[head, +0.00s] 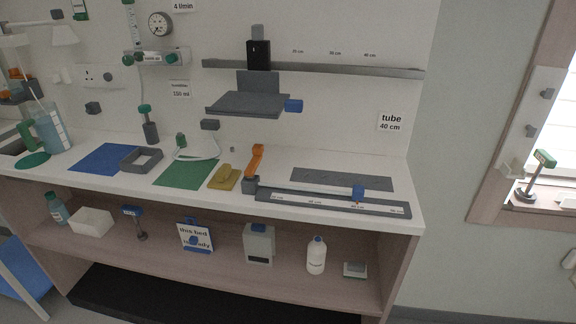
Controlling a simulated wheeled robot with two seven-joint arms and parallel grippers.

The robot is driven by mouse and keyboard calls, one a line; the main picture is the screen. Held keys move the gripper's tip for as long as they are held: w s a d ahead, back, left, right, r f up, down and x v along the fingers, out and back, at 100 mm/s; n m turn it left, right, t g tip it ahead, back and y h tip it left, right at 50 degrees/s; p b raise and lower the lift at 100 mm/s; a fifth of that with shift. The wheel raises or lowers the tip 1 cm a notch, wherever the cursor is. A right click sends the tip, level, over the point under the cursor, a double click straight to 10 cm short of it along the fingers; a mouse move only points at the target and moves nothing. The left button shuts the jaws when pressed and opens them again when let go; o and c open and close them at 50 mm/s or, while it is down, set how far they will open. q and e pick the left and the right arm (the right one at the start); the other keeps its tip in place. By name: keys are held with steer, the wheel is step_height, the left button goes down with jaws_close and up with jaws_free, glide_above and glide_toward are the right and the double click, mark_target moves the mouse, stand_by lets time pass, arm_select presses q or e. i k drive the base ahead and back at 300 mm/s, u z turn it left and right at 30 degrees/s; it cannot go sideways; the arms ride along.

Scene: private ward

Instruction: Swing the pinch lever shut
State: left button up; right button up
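An orange lever (255,158), which looks like the pinch lever, stands up from a small dark grey block (250,185) on the white counter. It leans slightly and its top end bends to the right. The block sits at the left end of a long grey ruler track (305,203). A blue slider (358,192) sits on that track toward its right. Neither of my grippers is in view.
A yellow-brown block (225,178) and a green mat (185,173) lie left of the lever. A grey plate (340,179) lies to its right. A grey shelf (240,104) with a blue knob (293,106) juts from the wall above. The counter's front edge (235,200) is close.

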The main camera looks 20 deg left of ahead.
mark_target(257, 149)
steer(key=z, duration=1.7)
steer(key=k, duration=1.25)
steer(key=u, duration=1.5)
steer(key=i, duration=0.25)
steer(key=u, duration=0.1)
